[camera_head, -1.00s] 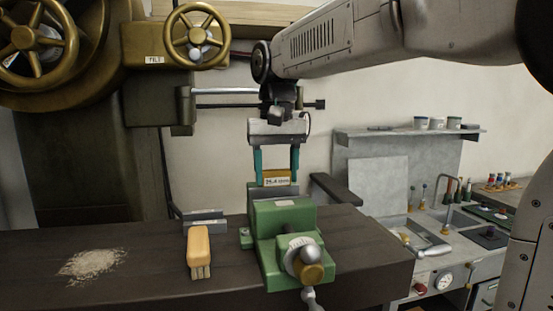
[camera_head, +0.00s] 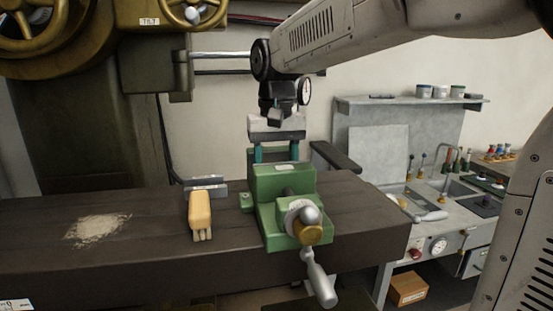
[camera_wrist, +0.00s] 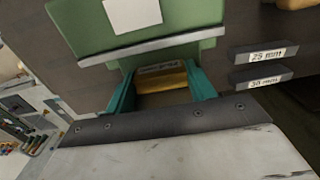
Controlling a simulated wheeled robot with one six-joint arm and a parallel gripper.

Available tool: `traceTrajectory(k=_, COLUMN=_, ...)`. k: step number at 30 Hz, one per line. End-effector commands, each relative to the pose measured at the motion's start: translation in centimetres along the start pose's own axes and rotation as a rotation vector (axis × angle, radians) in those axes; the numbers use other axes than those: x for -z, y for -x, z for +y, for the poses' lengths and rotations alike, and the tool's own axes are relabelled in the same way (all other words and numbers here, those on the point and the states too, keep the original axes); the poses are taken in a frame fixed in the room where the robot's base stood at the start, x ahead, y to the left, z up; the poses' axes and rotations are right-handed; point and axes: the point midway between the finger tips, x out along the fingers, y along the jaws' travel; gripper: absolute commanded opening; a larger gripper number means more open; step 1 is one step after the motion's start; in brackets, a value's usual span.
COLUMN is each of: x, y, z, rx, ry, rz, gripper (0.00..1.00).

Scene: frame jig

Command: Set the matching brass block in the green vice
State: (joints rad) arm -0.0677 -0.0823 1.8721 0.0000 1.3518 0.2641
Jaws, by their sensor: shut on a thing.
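The green vice (camera_head: 285,185) stands on the dark bench, its handle facing me. My gripper (camera_head: 277,154) is low behind the vice's near jaw, pointing down. In the wrist view its two teal fingers (camera_wrist: 162,85) are shut on a brass block (camera_wrist: 165,76). There the block is close beside the steel-edged jaw of the vice (camera_wrist: 185,22). In the head view the near jaw hides the block and the fingertips. I cannot tell whether the block touches the vice's bottom.
Two grey parallels, marked 25 mm (camera_wrist: 263,52) and 30 mm (camera_wrist: 263,79), lie left of the vice in the head view. A brush (camera_head: 200,213) lies in front of them. A pile of shavings (camera_head: 97,229) is farther left. A side counter (camera_head: 440,220) stands right.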

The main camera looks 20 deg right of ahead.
Motion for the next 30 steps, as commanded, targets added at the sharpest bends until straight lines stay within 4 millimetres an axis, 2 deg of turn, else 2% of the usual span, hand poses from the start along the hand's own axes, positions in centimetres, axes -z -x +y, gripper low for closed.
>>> traceTrajectory(k=8, x=0.0, y=0.0, z=0.0, rx=0.0, ry=0.0, rz=0.001, gripper=0.33)
traceTrajectory(k=9, x=0.0, y=0.0, z=0.0, rx=0.0, ry=0.0, rz=0.001, gripper=0.66)
traceTrajectory(k=11, x=0.0, y=0.0, z=0.0, rx=0.0, ry=0.0, rz=0.001, gripper=0.8)
traceTrajectory(k=20, x=0.0, y=0.1, z=0.0, rx=0.0, ry=0.0, rz=0.0, gripper=0.8)
traceTrajectory(k=30, x=0.0, y=3.3, z=0.0, rx=0.0, ry=0.0, rz=0.001, gripper=0.8)
